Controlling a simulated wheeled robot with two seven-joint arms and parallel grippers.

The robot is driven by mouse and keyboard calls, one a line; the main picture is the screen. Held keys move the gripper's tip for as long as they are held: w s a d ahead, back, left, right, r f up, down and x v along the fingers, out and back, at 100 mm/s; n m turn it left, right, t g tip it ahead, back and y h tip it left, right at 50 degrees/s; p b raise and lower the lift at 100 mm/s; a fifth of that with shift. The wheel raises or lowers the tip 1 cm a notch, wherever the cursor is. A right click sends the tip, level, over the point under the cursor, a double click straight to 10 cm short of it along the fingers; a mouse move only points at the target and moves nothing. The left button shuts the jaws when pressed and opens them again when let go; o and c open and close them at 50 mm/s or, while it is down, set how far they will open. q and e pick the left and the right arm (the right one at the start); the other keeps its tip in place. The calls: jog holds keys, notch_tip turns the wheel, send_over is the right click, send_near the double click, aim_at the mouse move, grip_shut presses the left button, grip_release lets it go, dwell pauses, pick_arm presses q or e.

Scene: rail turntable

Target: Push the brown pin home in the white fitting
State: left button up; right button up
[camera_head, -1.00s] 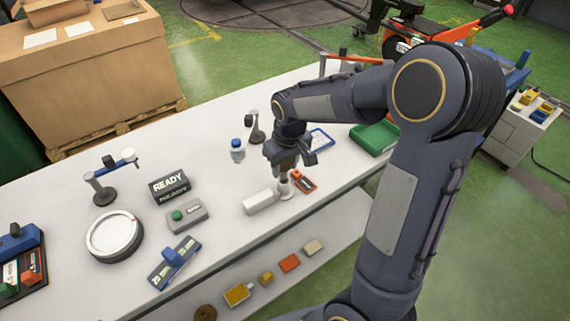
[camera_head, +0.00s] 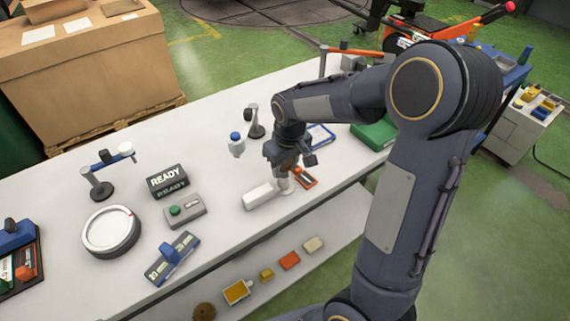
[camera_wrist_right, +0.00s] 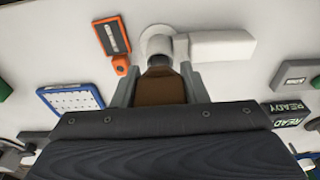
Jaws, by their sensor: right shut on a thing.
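The white fitting stands near the front edge of the white table, with a white block (camera_head: 258,196) on its left side. In the right wrist view the fitting's round part (camera_wrist_right: 158,40) sits just beyond my fingertips, with the block (camera_wrist_right: 222,48) to its right. My right gripper (camera_head: 284,175) points down over the round part. Its fingers (camera_wrist_right: 158,76) are shut on the brown pin (camera_wrist_right: 160,90). The pin's far end meets the fitting's mouth; how deep it sits is hidden. My left gripper is not in view.
An orange-framed tool (camera_head: 305,177) lies close beside the fitting. A READY sign (camera_head: 167,181), a green-button box (camera_head: 184,209) and a round white dial (camera_head: 111,231) are to the left. A blue-capped bottle (camera_head: 236,145) and a green tray (camera_head: 374,134) stand behind.

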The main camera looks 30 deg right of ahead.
aim_at(286, 167)
jog(key=shift+f+b, duration=1.15)
jog(key=shift+f, duration=0.35)
jog(key=o, duration=1.3)
jog(key=shift+c, duration=0.2)
jog(key=shift+r, duration=0.1)
jog(key=r, duration=0.5)
jog(key=s+r, duration=0.1)
jog(key=r, duration=0.1)
jog(key=shift+r, duration=0.3)
